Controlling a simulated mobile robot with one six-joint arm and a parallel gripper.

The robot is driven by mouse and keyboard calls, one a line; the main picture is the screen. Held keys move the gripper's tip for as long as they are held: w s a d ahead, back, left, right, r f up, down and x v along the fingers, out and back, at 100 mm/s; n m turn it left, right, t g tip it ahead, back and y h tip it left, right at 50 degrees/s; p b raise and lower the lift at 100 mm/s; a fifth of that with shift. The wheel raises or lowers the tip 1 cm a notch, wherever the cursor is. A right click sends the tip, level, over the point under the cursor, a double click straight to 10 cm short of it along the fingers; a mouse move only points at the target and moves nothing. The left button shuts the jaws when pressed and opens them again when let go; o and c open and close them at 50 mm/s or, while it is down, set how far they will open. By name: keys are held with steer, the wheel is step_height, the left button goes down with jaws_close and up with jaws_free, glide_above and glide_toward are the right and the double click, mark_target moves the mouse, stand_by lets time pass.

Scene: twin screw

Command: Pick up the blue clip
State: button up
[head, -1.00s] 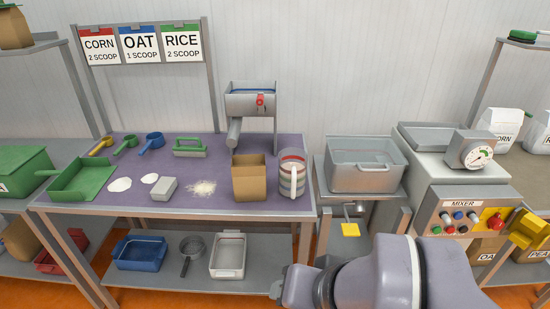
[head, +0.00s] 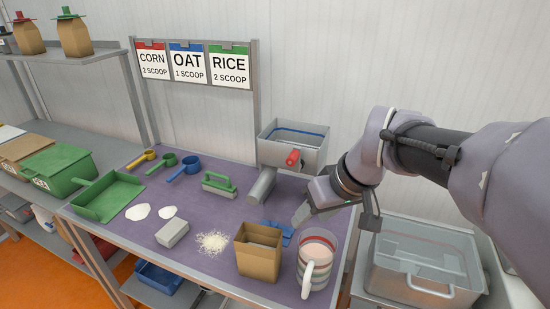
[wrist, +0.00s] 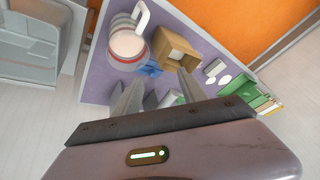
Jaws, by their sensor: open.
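The blue clip (head: 283,233) lies on the purple table mat behind the open brown paper bag (head: 257,257), which partly hides it in the head view. In the wrist view the blue clip (wrist: 150,69) shows beyond the fingertips, between the bag (wrist: 176,48) and the striped pitcher (wrist: 128,46). My gripper (head: 304,214) is over the right part of the table, just above and to the right of the clip in the head view. Its two fingers are apart in the wrist view (wrist: 160,92), with nothing held between them.
The striped pitcher (head: 316,262) stands close right of the bag. The metal hopper (head: 293,148) with a red handle stands behind. A grey block (head: 172,233), spilled grain (head: 212,242) and a green-handled brush (head: 220,184) lie left. The mat's middle is fairly clear.

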steer(key=w+f+n+p, duration=0.2)
steer(key=w+n, duration=0.1)
steer(key=w, duration=0.5)
steer(key=n+g+y+p, duration=0.2)
steer(key=n, duration=0.3)
glide_toward(275, 224)
steer(key=shift+n, duration=0.6)
steer(key=b+x, duration=0.3)
steer(key=x, duration=0.2)
steer(key=shift+a+r+b, duration=0.1)
steer(key=shift+a+b, duration=0.15)
steer(key=shift+b, duration=0.15)
steer(key=b+x, duration=0.1)
steer(key=x, duration=0.3)
steer(key=b+x, duration=0.1)
steer(key=shift+w+d+f+b, duration=0.15)
steer(key=shift+f+b, duration=0.2)
steer(key=shift+f, duration=0.15)
steer(key=shift+r, duration=0.15)
jaws_close()
